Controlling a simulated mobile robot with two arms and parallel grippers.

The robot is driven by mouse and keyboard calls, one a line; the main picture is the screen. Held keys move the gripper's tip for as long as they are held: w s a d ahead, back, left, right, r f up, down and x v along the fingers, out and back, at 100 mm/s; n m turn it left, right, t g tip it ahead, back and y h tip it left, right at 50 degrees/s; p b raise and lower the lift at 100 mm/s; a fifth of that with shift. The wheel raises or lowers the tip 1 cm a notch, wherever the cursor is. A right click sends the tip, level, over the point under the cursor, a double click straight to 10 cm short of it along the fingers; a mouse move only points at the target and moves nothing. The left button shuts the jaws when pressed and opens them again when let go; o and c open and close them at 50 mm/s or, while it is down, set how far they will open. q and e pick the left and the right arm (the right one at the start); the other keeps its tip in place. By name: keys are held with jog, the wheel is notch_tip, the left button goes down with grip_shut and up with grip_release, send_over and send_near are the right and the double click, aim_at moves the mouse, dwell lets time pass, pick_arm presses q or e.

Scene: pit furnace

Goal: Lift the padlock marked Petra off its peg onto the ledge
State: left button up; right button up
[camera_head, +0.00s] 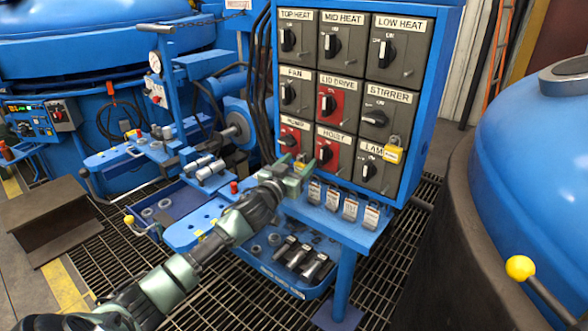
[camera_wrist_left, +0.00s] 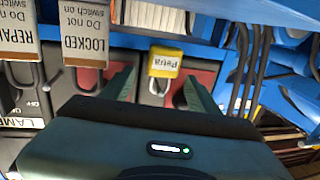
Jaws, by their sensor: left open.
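The yellow padlock marked Petra (camera_wrist_left: 164,62) hangs in front of the switch panel between red switch plates in the left wrist view. In the head view only a small yellow bit of it (camera_head: 300,161) shows behind my left gripper. My left gripper (camera_head: 298,174) is open at the panel's lower left. In the left wrist view its fingers (camera_wrist_left: 158,86) stand either side of the padlock, apart from it. The peg is hidden. The blue ledge (camera_head: 340,233) runs below the panel. My right gripper is not in view.
Another yellow padlock (camera_head: 393,151) hangs by the lamp switch. Several white tags, one reading LOCKED (camera_wrist_left: 85,43), line the ledge just under the panel. A blue tray (camera_head: 275,274) with metal parts lies below. A blue domed vessel (camera_head: 540,130) stands at right.

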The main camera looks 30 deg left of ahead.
pick_arm(q)
jog(key=shift+w, duration=0.1)
grip_shut()
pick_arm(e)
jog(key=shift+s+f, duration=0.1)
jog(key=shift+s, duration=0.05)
pick_arm(q)
jog(key=shift+r, duration=0.1)
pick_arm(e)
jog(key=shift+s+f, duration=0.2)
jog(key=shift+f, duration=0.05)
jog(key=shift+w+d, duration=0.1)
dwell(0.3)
pick_arm(q)
jog(key=shift+r, duration=0.1)
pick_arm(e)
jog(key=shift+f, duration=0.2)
pick_arm(q)
jog(key=shift+p, duration=0.35)
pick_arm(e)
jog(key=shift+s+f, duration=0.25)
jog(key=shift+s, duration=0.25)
pick_arm(q)
jog(key=shift+r, duration=0.1)
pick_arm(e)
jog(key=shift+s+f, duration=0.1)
